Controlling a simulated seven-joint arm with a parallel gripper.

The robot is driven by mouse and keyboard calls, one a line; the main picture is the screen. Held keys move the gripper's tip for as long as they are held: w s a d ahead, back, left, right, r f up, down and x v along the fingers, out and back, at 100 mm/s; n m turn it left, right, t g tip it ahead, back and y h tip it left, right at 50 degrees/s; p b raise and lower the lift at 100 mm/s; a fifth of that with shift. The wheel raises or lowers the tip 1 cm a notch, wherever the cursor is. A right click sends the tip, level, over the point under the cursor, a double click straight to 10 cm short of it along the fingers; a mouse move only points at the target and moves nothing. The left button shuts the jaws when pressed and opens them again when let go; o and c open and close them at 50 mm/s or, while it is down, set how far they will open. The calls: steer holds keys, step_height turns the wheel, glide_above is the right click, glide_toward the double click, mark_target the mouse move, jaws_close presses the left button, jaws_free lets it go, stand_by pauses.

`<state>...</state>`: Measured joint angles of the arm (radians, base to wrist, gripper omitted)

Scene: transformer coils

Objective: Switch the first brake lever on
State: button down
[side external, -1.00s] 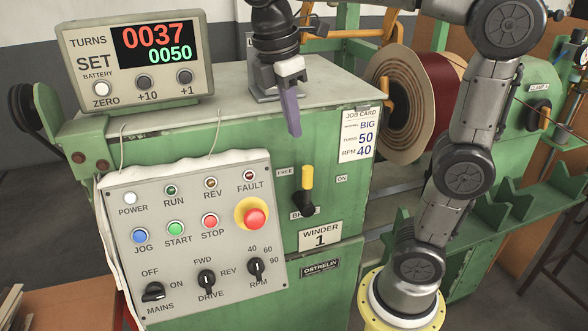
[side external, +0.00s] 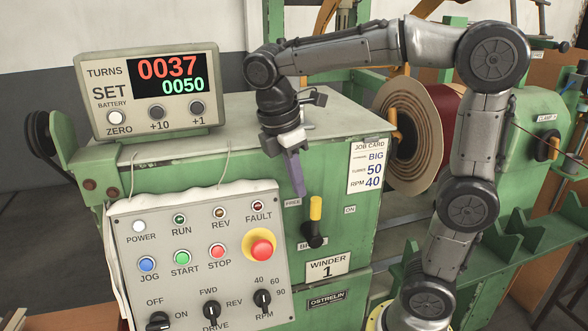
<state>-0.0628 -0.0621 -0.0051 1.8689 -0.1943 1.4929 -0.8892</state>
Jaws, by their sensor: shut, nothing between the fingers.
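The brake lever (side external: 315,210) has a yellow handle on a black pivot and sits on the front of the green Winder 1 cabinet. Its handle points nearly straight up, between a FREE label on the left and an ON label (side external: 350,210) on the right. A partly hidden brake label is behind the pivot. My gripper (side external: 298,194) has purple fingers, shut and empty, pointing down. The fingertips are just left of the handle's top, at about its height in the picture. I cannot tell whether they touch it.
A control panel (side external: 129,260) with buttons and knobs is left of the lever. A turns counter (side external: 95,75) stands on the cabinet top. A job card (side external: 367,168) is up and right of the lever, with a coil (side external: 408,105) behind. The space right of the handle is clear.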

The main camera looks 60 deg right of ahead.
mark_target(313, 217)
steer(key=shift+x, duration=2.4)
steer(key=shift+s+d+r+t, duration=0.1)
steer(key=shift+s+d+t, duration=0.1)
steer(key=shift+d+t, duration=0.1)
